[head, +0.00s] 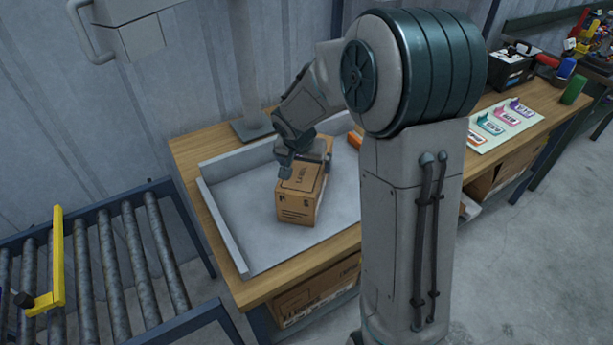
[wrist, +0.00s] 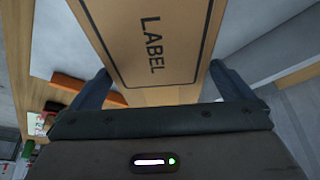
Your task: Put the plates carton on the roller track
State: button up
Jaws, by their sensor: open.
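A brown cardboard carton (head: 298,200) stands in the grey tray on the wooden bench. It has a framed "LABEL" print on top, which fills the middle of the wrist view (wrist: 155,45). No wording that says plates is readable. My gripper (head: 306,164) is open at the carton's far end. In the wrist view, its two fingers (wrist: 158,78) are on either side of the carton. I cannot tell whether they touch it. The roller track (head: 110,270), with grey rollers in a dark blue frame, is at the left and its rollers are bare.
The tray (head: 230,232) has a raised rim. A yellow bar (head: 57,262) crosses the roller track. An orange item (head: 355,140) lies behind my arm. Other cartons (head: 315,300) sit under the bench. Coloured tags on a sheet (head: 505,122) lie at right. A gap separates track and bench.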

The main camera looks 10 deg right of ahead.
jog(key=w+f, duration=0.1)
jog(key=w+d+f, duration=0.1)
jog(key=shift+d+f, duration=0.1)
jog(key=shift+f, duration=0.25)
jog(key=shift+w+f, duration=0.2)
jog(key=shift+f, duration=0.25)
jog(key=c, duration=1.6)
jog(key=shift+o, duration=0.2)
jog(key=shift+r, duration=0.1)
jog(key=shift+r, duration=0.9)
notch_tip(320, 180, up, 2)
jog(key=shift+r, duration=0.1)
jog(key=s+d+r, duration=0.7)
jog(key=d, duration=0.2)
jog(key=shift+d, duration=0.3)
